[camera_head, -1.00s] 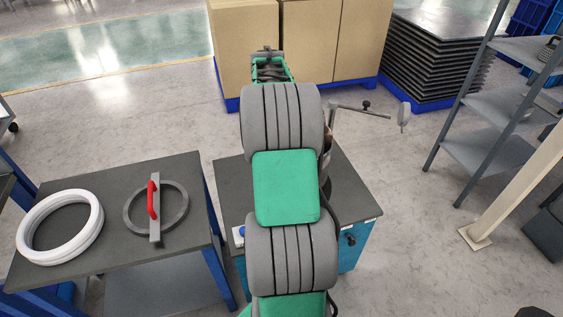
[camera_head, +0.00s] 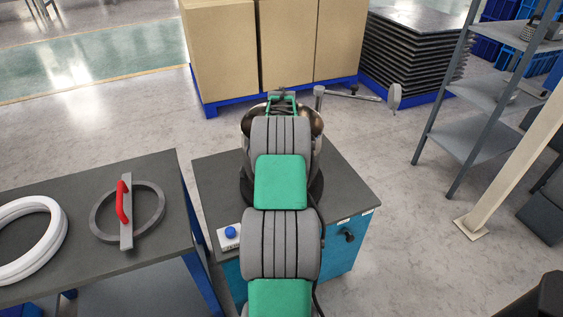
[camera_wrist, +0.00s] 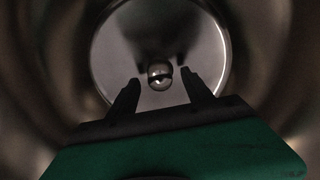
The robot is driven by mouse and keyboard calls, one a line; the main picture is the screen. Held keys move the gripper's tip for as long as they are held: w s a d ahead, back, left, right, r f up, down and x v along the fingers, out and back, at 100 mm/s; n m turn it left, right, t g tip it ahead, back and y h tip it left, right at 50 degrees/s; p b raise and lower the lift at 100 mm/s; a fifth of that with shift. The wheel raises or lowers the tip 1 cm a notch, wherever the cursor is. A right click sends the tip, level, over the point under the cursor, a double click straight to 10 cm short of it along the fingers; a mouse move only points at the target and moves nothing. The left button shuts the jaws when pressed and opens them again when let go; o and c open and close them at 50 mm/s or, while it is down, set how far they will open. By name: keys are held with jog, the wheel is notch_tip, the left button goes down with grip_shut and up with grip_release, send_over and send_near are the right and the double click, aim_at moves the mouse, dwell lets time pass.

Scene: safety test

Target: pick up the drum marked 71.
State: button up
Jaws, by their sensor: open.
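I read no marking 71 in either view, and I cannot tell any drum by its mark. My arm reaches over a brown-grey metal vessel (camera_head: 316,122) on the dark-topped blue cabinet (camera_head: 345,185). The arm covers most of the vessel. In the wrist view, my gripper (camera_wrist: 160,76) is open and empty, with its two dark fingers apart. Curved, shiny metal walls (camera_wrist: 255,70) surround it, so it appears to be inside or at the mouth of the vessel. A small shiny round knob (camera_wrist: 160,75) shows between the fingertips on a pale round surface (camera_wrist: 125,50).
A table at left holds a grey ring with a red handle (camera_head: 123,203) and white rings (camera_head: 52,232). A jointed metal arm (camera_head: 350,95) sticks out right of the vessel. Boxes (camera_head: 285,45) stand behind.

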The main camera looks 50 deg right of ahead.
notch_tip(320, 180, down, 2)
grip_shut()
dwell(0.6)
dwell(0.8)
jog(key=shift+w+d+r, duration=0.1)
jog(key=shift+r, duration=0.1)
